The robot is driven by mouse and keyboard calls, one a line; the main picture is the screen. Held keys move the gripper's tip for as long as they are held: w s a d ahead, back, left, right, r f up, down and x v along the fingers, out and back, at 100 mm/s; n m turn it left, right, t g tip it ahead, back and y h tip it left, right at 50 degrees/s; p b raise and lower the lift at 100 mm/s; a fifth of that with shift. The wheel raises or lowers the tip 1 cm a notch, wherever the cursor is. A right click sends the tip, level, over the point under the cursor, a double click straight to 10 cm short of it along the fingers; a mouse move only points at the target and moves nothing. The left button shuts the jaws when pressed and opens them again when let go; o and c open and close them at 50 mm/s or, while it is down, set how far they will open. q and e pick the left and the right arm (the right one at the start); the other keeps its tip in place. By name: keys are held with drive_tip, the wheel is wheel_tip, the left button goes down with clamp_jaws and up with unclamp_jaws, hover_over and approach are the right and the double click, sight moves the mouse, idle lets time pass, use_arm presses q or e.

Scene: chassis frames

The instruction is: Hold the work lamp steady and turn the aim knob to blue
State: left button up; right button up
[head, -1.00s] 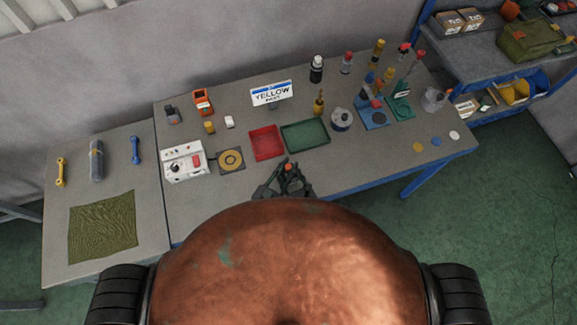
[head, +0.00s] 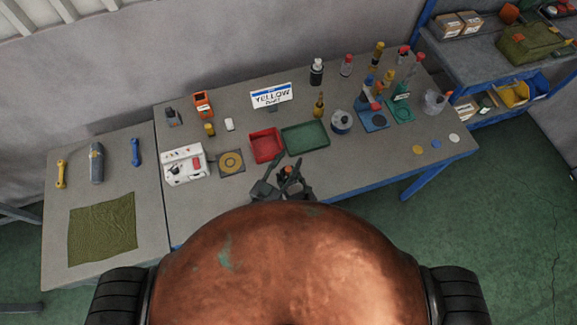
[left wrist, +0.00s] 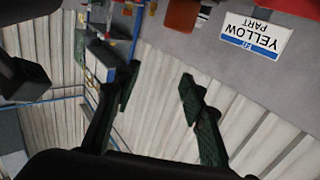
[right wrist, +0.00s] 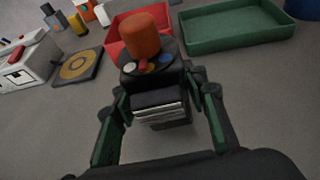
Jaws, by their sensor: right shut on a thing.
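The work lamp is a dark block with a finned lower part. It stands upright in the right wrist view (right wrist: 160,103), with an orange aim knob (right wrist: 141,36) on a black dial. Pale, red and blue marks show on the dial; I cannot tell surely which one the knob points at. My right gripper (right wrist: 162,125) is shut on the lamp body, a finger on each side. In the head view the knob (head: 287,170) shows among dark fingers. My left gripper (head: 277,178) is close to the lamp there. In the left wrist view its fingers (left wrist: 157,92) are apart and empty.
A red tray (head: 266,146) and a green tray (head: 318,135) lie just beyond the lamp. A white box (head: 185,167) and a dark pad with a yellow ring (head: 231,162) are to the left. A "YELLOW PART" sign (head: 271,95) stands behind.

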sight(289, 168)
use_arm(q)
drive_tip(key=shift+r, duration=1.7)
